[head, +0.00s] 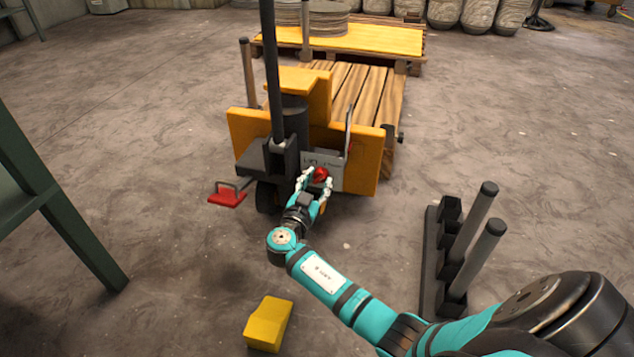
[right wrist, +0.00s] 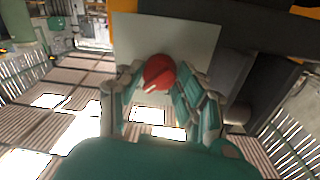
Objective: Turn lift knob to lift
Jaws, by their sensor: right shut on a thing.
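The lift knob (head: 320,174) is a red ball on the grey control plate of the yellow pallet lift (head: 362,165). In the right wrist view the knob (right wrist: 159,72) shows in front of the pale plate (right wrist: 190,38). My right gripper (head: 315,183) is at the knob, with one finger on each side of it. Its fingers also show around the knob in the right wrist view (right wrist: 160,95). It is shut on the knob. My left gripper is not in view.
A red foot pedal (head: 228,196) sticks out left of the lift. A yellow block (head: 268,323) lies on the floor in front. A dark rack with grey posts (head: 470,240) stands at right. A wooden pallet (head: 365,90) is behind the lift.

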